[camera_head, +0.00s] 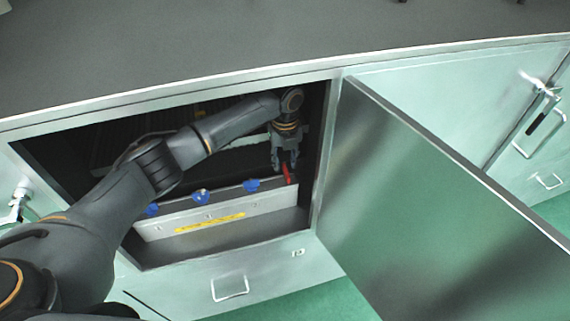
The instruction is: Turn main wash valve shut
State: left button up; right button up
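A red valve handle (288,174) stands at the right end of a row of valves inside the open cabinet. I take it for the main wash valve, but no label on it can be read. My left arm reaches in from the left, and my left gripper (285,164) points down at the red handle. Its fingers are at the handle's upper part and hide some of it. Whether they grip it is too small to tell. My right gripper is not in view.
Three blue valve handles (201,196) sit left of the red one, above a metal panel with a yellow label (210,223). The cabinet door (430,200) stands open to the right. The cabinet frame (326,150) is close to the gripper's right. The dark countertop (270,45) lies above.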

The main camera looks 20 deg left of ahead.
aim_at(285, 167)
pick_arm(q)
notch_tip(285, 167, up, 6)
jog(key=shift+f, duration=0.1)
jog(key=shift+s+f, duration=0.1)
dwell(0.5)
